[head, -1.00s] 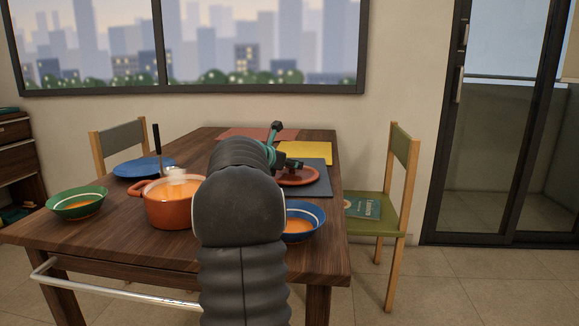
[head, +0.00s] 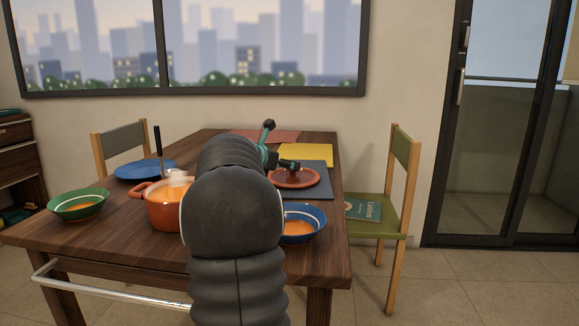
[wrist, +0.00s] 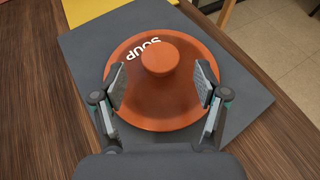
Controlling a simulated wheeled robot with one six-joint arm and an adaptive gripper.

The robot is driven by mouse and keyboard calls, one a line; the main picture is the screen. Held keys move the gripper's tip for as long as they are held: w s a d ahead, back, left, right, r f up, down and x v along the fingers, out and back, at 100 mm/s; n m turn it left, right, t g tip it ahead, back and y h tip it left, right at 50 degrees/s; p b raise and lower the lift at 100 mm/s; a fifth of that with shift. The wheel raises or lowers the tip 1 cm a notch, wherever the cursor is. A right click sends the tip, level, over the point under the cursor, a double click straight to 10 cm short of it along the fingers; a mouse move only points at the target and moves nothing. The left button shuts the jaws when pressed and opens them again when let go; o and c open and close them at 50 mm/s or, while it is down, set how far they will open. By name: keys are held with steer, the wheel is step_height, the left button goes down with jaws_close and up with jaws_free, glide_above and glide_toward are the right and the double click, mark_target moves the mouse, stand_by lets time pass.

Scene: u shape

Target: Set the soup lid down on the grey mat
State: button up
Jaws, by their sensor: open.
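The soup lid (head: 296,180) is a round orange-brown disc with a knob and the word SOUP. It lies on the grey mat (head: 318,187) at the table's right side. In the wrist view the lid (wrist: 178,105) lies within the edges of the grey mat (wrist: 85,50). My gripper (wrist: 161,85) is open, with one finger on each side of the knob and apart from it. The fingers are over the lid. In the head view my arm hides part of my gripper.
An orange soup pot (head: 163,212) with a ladle stands left of my arm. A blue bowl (head: 300,228), a green bowl (head: 78,204) and a blue plate (head: 146,168) sit on the table. Yellow (head: 305,153) and red (head: 265,136) mats lie farther back.

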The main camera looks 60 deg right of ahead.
steer(key=v, duration=0.8)
